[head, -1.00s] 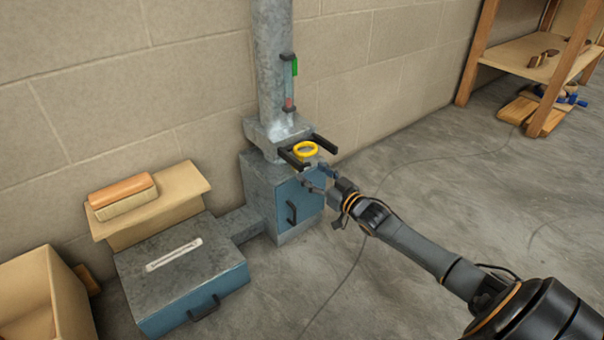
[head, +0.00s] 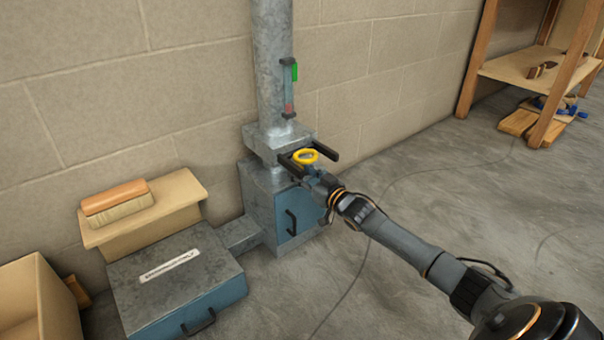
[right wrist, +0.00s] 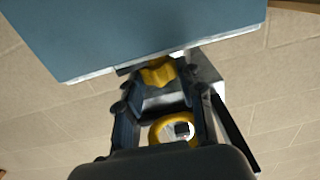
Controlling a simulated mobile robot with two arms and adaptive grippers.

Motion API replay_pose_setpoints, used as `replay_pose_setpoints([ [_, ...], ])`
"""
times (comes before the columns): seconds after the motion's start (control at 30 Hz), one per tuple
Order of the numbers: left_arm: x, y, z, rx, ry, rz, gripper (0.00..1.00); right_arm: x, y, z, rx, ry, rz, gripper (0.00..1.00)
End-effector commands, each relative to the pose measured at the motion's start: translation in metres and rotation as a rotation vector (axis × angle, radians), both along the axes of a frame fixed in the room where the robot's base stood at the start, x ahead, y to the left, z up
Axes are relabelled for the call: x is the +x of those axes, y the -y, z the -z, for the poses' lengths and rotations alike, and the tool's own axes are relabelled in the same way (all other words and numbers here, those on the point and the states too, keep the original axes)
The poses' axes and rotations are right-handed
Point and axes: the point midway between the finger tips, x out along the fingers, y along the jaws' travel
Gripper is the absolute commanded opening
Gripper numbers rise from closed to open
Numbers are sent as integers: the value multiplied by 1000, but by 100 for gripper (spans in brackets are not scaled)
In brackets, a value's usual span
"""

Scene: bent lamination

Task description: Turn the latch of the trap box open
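The trap box (head: 297,215), grey with a blue front, stands at the foot of the metal pipe against the wall. My right gripper (head: 312,176) is at the box's upper front edge, just under the ring. In the right wrist view, its fingers (right wrist: 158,88) are apart, with a yellow lobed piece (right wrist: 158,74), perhaps the latch, between the tips. I see a gap on each side of that piece. The yellow ring also shows there (right wrist: 157,133), partly hidden by the gripper. My left gripper is not in view.
A low grey-blue box (head: 170,290) with a handle joins the trap box by a duct. A brush (head: 117,203) lies on a cardboard piece behind it. A carton (head: 38,300) stands at left. A wooden shelf (head: 535,65) is at far right. Floor between is clear.

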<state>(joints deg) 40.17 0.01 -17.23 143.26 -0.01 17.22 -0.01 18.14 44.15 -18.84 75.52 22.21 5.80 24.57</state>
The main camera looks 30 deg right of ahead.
Motion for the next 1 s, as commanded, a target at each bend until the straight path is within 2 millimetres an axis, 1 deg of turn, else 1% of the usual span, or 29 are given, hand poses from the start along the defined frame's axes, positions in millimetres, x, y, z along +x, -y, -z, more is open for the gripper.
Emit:
replay_pose_setpoints([
  [0.23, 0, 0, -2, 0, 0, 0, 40, 1, 0, -2, -3, 0, -17, 6],
  [0.4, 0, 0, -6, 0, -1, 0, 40, 1, 2, -3, -7, 2, -76, 6],
  [0.6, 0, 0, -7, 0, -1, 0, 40, 1, 3, -1, -2, 1, -132, 6],
  [0.97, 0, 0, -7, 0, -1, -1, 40, 0, 2, 0, 0, 1, -143, 6],
  [1.0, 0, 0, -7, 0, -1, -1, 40, 0, 2, 0, 0, 1, -143, 43],
])
